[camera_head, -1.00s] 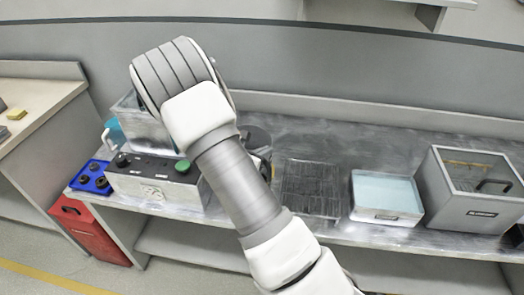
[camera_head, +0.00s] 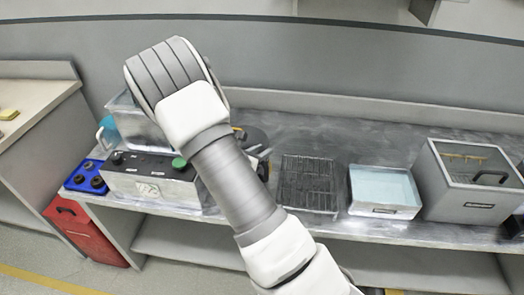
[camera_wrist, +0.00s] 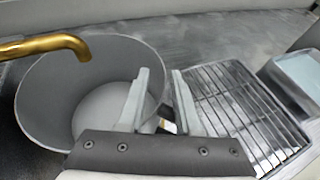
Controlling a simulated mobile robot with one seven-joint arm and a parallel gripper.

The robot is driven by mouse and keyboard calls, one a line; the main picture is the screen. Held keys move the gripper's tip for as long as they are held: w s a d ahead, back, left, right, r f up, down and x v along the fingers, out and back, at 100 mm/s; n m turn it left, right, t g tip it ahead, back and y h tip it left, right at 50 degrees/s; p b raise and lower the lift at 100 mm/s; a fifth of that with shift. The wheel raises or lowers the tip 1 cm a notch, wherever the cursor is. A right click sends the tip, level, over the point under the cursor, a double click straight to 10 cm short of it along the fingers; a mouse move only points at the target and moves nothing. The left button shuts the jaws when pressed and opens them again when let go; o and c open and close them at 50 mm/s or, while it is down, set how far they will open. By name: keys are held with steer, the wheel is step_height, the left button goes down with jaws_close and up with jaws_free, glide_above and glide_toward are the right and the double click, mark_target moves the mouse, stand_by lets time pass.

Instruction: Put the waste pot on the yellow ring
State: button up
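A grey round pot (camera_wrist: 95,105), which looks like the waste pot, fills the left of the wrist view, its hollow inside facing me. My gripper (camera_wrist: 160,72) is at the pot's right rim. Its two pale fingers stand apart, the left one over the pot's inside and the right one just outside the wall. The fingers look open; contact with the wall cannot be told. In the head view my arm hides the gripper and most of the dark round shape behind it (camera_head: 252,138). No yellow ring shows in any view.
A brass spout (camera_wrist: 45,45) reaches over the pot. A wire rack (camera_head: 308,183) lies right of it, then a pale blue tray (camera_head: 383,188) and a grey lidded box (camera_head: 470,185). A control box (camera_head: 150,182) and a blue holder (camera_head: 87,177) stand left. A red bin (camera_head: 82,232) is below.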

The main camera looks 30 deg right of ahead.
steer(key=p+v, duration=0.1)
steer(key=v, duration=1.1)
steer(key=s+d+r+m+g+y, duration=0.2)
steer(key=s+r+m+g, duration=0.1)
steer(key=s+r+m, duration=0.35)
steer(key=s+d+r+m+g+y, duration=0.1)
steer(key=s+d+r+m+g, duration=0.1)
steer(key=s+r+m, duration=0.4)
steer(key=s+a+r+m+t+y, duration=0.3)
steer(key=s+a+r+m+y, duration=0.5)
steer(key=m, duration=0.4)
steer(key=shift+s+a+r, duration=0.45)
steer(key=shift+s+a, duration=0.1)
steer(key=shift+a, duration=0.35)
step_height(320, 180, up, 4)
steer(key=p, duration=0.4)
steer(key=shift+r, duration=0.1)
